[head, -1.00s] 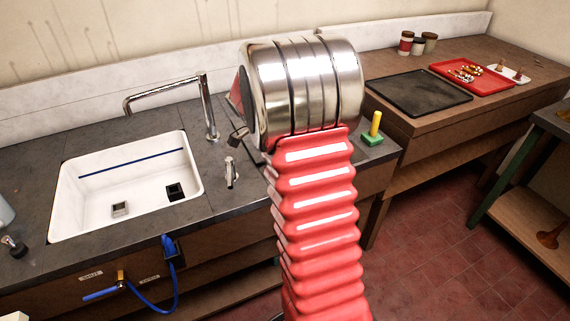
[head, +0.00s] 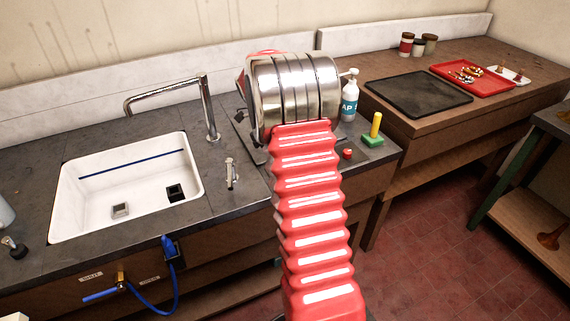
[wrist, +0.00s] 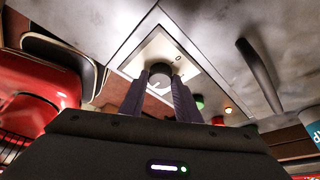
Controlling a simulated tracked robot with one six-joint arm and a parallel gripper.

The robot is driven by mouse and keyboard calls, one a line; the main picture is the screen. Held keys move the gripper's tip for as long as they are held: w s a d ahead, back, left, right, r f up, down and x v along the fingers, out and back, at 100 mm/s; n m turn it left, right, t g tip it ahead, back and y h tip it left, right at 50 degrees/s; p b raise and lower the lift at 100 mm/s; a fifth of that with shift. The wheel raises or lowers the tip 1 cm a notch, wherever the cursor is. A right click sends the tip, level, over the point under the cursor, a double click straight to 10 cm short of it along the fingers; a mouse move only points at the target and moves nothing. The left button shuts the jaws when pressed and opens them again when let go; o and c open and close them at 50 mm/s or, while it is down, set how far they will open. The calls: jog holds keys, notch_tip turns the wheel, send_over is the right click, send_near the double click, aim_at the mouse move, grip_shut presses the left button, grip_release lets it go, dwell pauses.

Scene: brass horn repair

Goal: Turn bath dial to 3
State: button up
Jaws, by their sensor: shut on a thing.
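The bath dial (wrist: 160,70) is a small dark round knob with a grey face, on a pale square plate (wrist: 153,50) with faint markings in the wrist view. My gripper (wrist: 160,82) has its two dark fingers on either side of the knob, shut on it. I cannot read which number the dial points to. A green light (wrist: 199,102) and an orange light (wrist: 228,110) sit beside the plate. In the head view my arm hides the dial and the fingers.
A white sink (head: 120,185) with a chrome tap (head: 207,105) is at the left. A soap bottle (head: 349,106) and a green block with a yellow peg (head: 373,140) stand right of my arm. A dark bar handle (wrist: 258,72) shows in the wrist view.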

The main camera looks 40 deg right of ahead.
jog(key=shift+w+m, duration=0.1)
jog(key=shift+m, duration=0.3)
jog(key=o, duration=1)
jog(key=shift+o, duration=0.2)
jog(key=shift+r, duration=0.1)
jog(key=v, duration=1.3)
jog(key=shift+r, duration=0.3)
jog(key=shift+w+d, duration=0.1)
jog(key=shift+d, duration=0.05)
